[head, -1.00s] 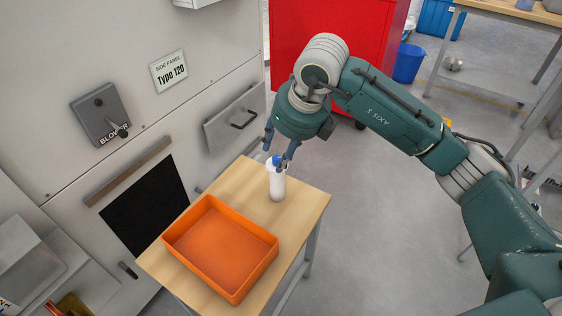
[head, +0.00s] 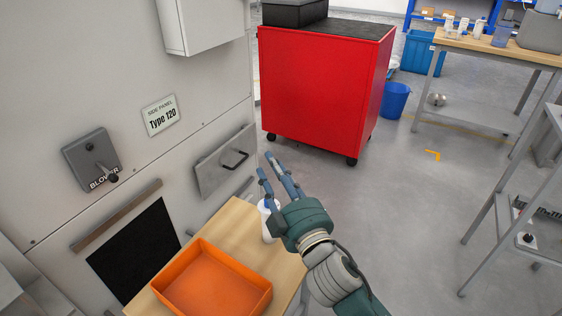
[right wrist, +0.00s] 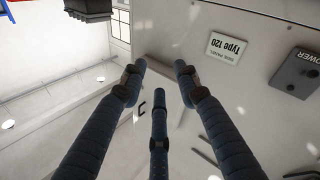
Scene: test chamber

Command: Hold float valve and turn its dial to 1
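I cannot clearly identify the float valve. A silvery ball-shaped object (head: 437,99) lies low by the workbench at the back right and is too small to make out. A white item with a dark round knob (head: 527,238) is at the right edge, partly cut off; I cannot read any dial. My right gripper (head: 265,162) is raised near the small wooden table, its fingers pointing up and away. In the right wrist view its fingers (right wrist: 157,78) are spread, with nothing between them. My left gripper is not in view.
A white bottle (head: 267,230), partly hidden by my right gripper, and an orange tray (head: 170,300) are on the small table (head: 234,222). A grey panel with a blower switch (head: 92,160) is at left. A red cabinet (head: 315,95) stands behind.

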